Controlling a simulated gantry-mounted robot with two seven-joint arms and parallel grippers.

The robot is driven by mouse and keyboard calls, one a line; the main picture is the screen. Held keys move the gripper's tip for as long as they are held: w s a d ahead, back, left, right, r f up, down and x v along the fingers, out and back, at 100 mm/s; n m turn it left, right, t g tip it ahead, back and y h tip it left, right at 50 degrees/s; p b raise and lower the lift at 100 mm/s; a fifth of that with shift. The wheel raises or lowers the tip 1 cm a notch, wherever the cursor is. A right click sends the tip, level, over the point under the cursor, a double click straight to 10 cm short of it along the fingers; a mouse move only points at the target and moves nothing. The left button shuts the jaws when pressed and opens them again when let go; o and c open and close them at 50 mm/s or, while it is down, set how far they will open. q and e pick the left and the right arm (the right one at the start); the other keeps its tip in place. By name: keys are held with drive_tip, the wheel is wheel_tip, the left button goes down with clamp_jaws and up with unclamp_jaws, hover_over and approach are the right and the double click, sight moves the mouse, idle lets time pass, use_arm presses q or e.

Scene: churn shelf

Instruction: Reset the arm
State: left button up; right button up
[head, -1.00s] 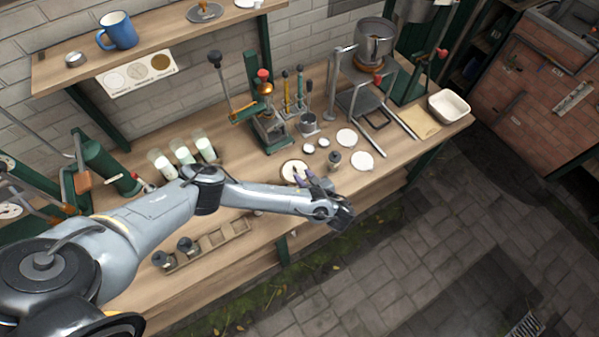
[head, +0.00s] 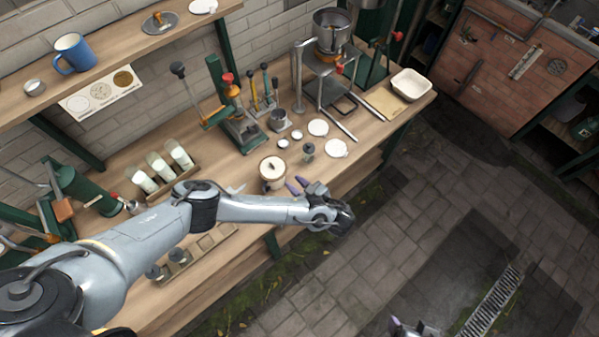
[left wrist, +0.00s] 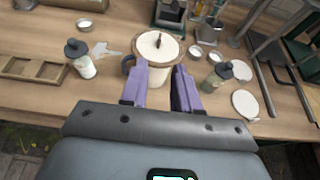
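My left arm reaches from the left over the workbench (head: 232,262) in the head view. Its gripper (head: 299,186) is at the bench's front edge, beside a cream lidded pot (head: 271,170). In the left wrist view the purple fingers (left wrist: 163,82) are apart with nothing held between them. The pot (left wrist: 158,48) stands just beyond the fingertips, its dark handle to the left. I cannot tell whether a finger touches it. What looks like part of my right gripper (head: 408,328) shows at the bottom edge of the head view, mostly cut off.
A small shaker (head: 308,151) and white discs (head: 337,149) lie right of the pot. Bottles in a rack (head: 160,170), a lever press (head: 238,118) and a metal stand with a pan (head: 331,30) are behind. A shelf with a blue mug (head: 73,53) hangs above. The paved floor is clear.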

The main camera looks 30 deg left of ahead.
use_arm(q)
drive_tip(key=shift+s, duration=0.1)
drive_tip(key=s+d+r+n+g+h+p, duration=0.35)
drive_tip(key=s+d+n+h+p, duration=0.35)
drive_tip(key=s+d+h, duration=0.5)
drive_tip(key=s+a+r+n+t+p, duration=0.1)
drive_tip(key=s+a+r+n, duration=0.3)
drive_tip(key=a+r+n, duration=0.2)
drive_tip(key=s+a+r+n+t+h+p, duration=0.1)
drive_tip(key=s+a+r+n, duration=0.3)
drive_tip(key=a+r+n, duration=0.2)
wheel_tip(320, 180, up, 2)
drive_tip(key=shift+s+a+r+n+p, duration=0.2)
drive_tip(key=shift+r+n+p, duration=0.1)
drive_tip(key=shift+p, duration=0.1)
drive_tip(key=shift+t, duration=0.25)
